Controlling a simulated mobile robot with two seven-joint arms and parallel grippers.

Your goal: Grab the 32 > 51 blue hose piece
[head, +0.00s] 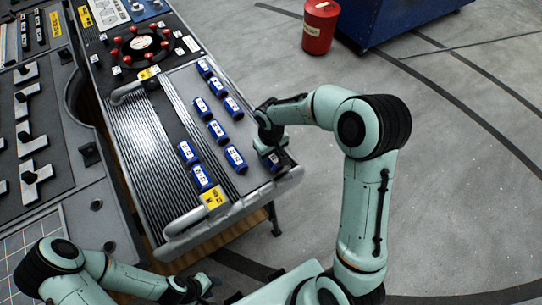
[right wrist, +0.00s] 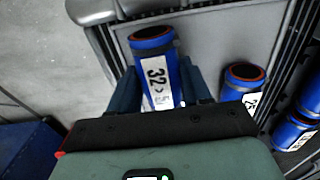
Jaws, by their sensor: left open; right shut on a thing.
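The blue hose piece (right wrist: 155,68), labelled 32 > and a partly covered second number, sits between the fingers of my right gripper (right wrist: 160,85) in the right wrist view. My right gripper is shut on it. In the head view the right gripper (head: 269,145) is at the right edge of the grey ribbed panel, with a blue piece (head: 273,163) just below it. I cannot tell whether the piece touches the panel. My left gripper (head: 200,287) is open and empty, low in the head view, in front of the panel.
Several other labelled blue hose pieces lie on the ribbed panel (head: 140,150); one (right wrist: 243,80) is close beside the right gripper. A grey handle rail (head: 215,222) runs along the front. A red canister (head: 318,25) stands behind on open floor (head: 450,120).

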